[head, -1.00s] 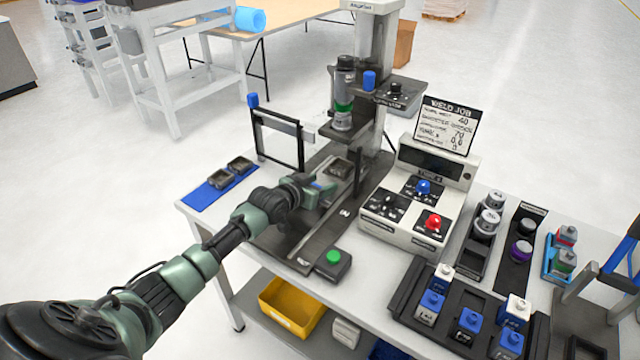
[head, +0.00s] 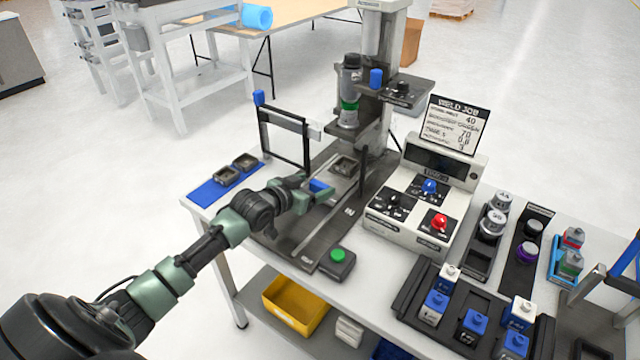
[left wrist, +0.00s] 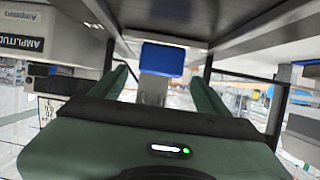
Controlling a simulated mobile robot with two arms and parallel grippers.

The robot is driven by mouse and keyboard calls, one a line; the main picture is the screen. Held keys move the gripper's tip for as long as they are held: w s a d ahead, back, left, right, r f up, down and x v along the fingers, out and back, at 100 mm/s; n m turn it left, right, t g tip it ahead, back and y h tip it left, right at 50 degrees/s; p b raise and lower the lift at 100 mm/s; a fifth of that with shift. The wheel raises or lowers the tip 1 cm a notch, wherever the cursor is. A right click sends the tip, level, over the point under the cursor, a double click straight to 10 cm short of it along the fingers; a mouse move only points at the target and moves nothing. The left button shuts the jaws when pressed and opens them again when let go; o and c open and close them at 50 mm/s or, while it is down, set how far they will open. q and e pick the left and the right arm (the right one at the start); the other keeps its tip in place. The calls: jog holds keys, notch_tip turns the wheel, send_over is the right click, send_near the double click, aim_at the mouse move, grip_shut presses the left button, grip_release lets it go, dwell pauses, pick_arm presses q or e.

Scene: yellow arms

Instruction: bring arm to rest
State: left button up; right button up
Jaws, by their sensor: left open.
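My left arm (head: 165,285) reaches in from the left over the white bench. My left gripper (head: 320,187) is at the welding machine's dark base, to the left of its column. It is open. In the left wrist view, the two green fingers (left wrist: 160,75) stand apart, with a blue block (left wrist: 162,59) on a pale stem showing between them. Gaps show on both sides of the block. The blue block also shows at the fingertips in the head view (head: 321,185). My right gripper does not show.
The black frame (head: 284,140) stands just behind my left gripper. A green button box (head: 337,264) is in front. The control box (head: 425,200) is to the right. A blue mat (head: 213,190) with two dark trays lies at left. Open floor lies left of the bench.

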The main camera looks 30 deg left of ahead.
pick_arm(q)
jog(key=shift+s+r, duration=0.2)
jog(key=shift+s, duration=0.2)
